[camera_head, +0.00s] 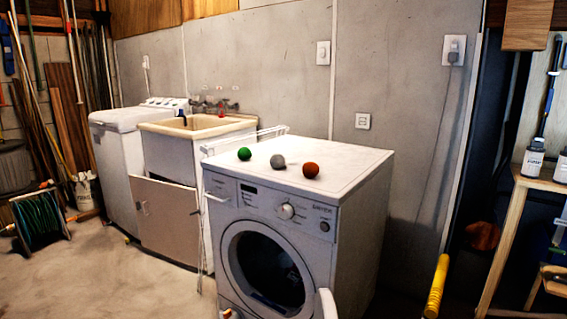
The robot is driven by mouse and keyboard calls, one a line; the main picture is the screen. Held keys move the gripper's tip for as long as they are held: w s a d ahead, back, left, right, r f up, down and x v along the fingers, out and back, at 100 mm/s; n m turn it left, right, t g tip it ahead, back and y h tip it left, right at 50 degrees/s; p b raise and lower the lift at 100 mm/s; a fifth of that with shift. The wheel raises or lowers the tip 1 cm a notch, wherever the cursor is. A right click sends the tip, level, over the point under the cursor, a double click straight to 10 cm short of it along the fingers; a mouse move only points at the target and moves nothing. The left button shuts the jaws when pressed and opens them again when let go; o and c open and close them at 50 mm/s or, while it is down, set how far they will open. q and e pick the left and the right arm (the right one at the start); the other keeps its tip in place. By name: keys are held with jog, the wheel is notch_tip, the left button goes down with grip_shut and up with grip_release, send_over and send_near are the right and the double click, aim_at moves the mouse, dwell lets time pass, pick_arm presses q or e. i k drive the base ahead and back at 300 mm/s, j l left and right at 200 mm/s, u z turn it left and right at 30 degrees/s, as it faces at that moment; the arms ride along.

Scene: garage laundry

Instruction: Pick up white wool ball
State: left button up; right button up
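The white wool ball (278,161) looks pale grey-white and rests on top of the white dryer (350,172), near its front edge. It sits between a green ball (244,154) on its left and an orange-brown ball (311,170) on its right, apart from both. Nothing covers it. Neither of my grippers can be made out in the head view. A white rounded part shows at the bottom edge in front of the dryer, and I cannot tell what it is.
The dryer top behind the balls is clear. A utility sink (198,125) and a white washer (115,140) stand to the left. A wooden shelf with bottles (533,158) and a yellow-handled tool (437,287) are at right. The floor at front left is open.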

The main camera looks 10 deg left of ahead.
aim_at(278, 161)
jog(key=j+z, duration=0.8)
jog(key=z, duration=0.15)
jog(key=i+j+z, duration=0.1)
jog(key=j+z, duration=1.2)
jog(key=j, duration=0.8)
